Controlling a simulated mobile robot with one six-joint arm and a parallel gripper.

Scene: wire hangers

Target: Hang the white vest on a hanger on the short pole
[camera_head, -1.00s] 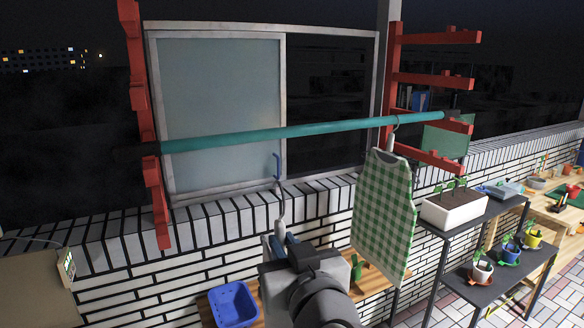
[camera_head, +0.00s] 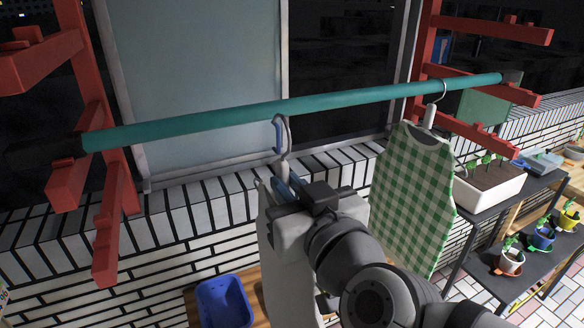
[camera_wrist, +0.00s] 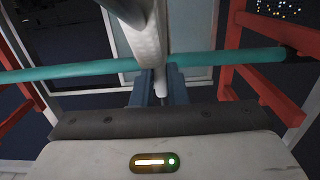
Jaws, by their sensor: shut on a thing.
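The teal pole (camera_head: 190,125) runs across between red brackets; it also crosses the wrist view (camera_wrist: 80,70). My gripper (camera_head: 283,188) is shut on the white hanger (camera_head: 284,146) just under its hook, below the pole's middle. The hook's curved top, with a blue tip, is at the pole's lower edge; I cannot tell whether it touches. The white vest (camera_head: 268,250) hangs below my gripper, largely hidden behind my wrist. In the wrist view my blue-grey fingers (camera_wrist: 159,88) pinch a pale stem, with a white ribbed part above it.
A green checked garment (camera_head: 412,185) hangs on the pole to the right. Red brackets (camera_head: 75,120) stand at the left end. A blue basin (camera_head: 224,302) sits below, and a white planter (camera_head: 487,187) stands on a dark shelf to the right. The pole's left half is free.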

